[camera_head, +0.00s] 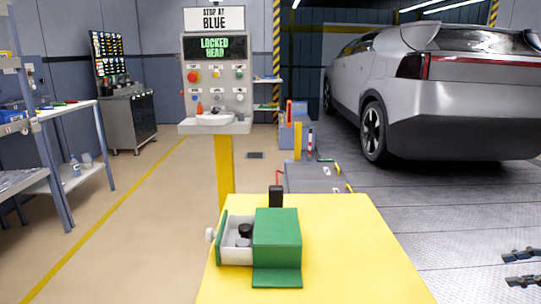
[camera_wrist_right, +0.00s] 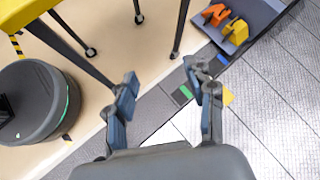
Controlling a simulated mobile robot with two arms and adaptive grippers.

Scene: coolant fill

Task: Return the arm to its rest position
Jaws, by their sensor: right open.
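My right gripper (camera_head: 522,268) shows only at the lower right edge of the head view, with its two dark fingers apart. In the right wrist view the gripper (camera_wrist_right: 163,78) is open with nothing between its fingers, above the floor. My left gripper is not in view. A green box (camera_head: 277,236) with a white drawer (camera_head: 234,256) pulled out to the left sits on the yellow table (camera_head: 355,250). Dark round pieces lie in the drawer. My right gripper is apart from the table, to its right.
A panel (camera_head: 215,75) reading "LOCKED HEAD" stands behind the table under a "STOP AT BLUE" sign (camera_head: 214,19). A silver car (camera_head: 450,90) is at the back right. A workbench (camera_head: 70,125) stands at the left. The wrist view shows table legs (camera_wrist_right: 70,45) and a round dark base (camera_wrist_right: 35,100).

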